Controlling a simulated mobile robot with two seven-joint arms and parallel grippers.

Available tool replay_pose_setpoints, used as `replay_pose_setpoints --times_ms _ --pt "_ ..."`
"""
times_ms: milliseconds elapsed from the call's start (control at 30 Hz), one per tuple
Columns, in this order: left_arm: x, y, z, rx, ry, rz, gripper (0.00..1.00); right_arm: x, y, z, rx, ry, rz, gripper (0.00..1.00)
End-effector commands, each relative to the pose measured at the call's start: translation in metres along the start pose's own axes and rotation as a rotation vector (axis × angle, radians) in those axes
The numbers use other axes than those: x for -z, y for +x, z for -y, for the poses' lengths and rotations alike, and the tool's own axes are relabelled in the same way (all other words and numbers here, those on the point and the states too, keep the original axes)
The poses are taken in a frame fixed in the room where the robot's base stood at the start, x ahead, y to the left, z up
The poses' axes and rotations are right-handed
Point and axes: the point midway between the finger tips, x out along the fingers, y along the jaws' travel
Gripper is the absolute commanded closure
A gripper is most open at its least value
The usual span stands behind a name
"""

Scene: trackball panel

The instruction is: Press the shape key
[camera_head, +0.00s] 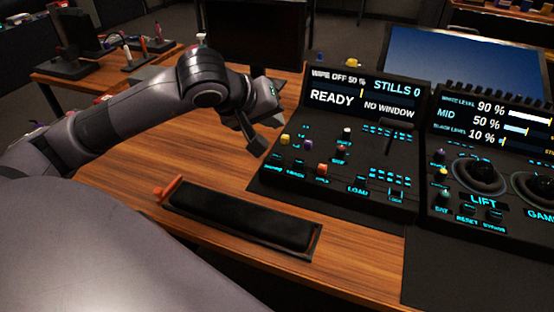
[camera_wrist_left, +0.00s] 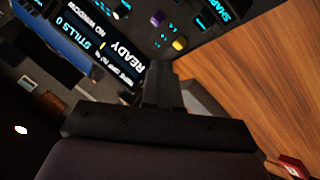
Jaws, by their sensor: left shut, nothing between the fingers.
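The wipe panel (camera_head: 350,150) stands on the wooden desk, with a lit screen reading READY and NO WINDOW. The small dark key (camera_head: 274,159) at its lower left has a blurred cyan label that seems to read SHAPE. In the left wrist view part of that label (camera_wrist_left: 214,14) shows at the top right. My left gripper (camera_head: 258,147) is shut and empty, pointing down just left of the yellow knob, above and behind the key; contact cannot be told. Its fingers (camera_wrist_left: 162,88) also show in the wrist view. My right gripper is not in view.
Yellow (camera_head: 285,140), purple (camera_head: 308,146) and orange (camera_head: 321,170) knobs stand close to the key. A black padded wrist rest (camera_head: 240,216) lies in front. A trackball panel (camera_head: 490,175) adjoins on the right. Bare desk (camera_head: 130,185) lies to the left.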

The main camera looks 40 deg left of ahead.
Motion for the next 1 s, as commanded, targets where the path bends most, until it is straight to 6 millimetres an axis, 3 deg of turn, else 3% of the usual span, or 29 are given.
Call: replay_pose_setpoints --times_ms 200,400,1000 --pt "-0.020 0.027 0.020 0.000 0.000 0.002 1.00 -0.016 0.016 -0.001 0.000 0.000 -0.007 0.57" --pt "-0.028 0.039 0.028 -0.001 0.000 -0.001 1.00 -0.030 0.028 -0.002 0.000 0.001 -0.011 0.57" --pt "-0.029 0.040 0.029 0.000 0.000 -0.001 1.00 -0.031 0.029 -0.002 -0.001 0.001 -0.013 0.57"
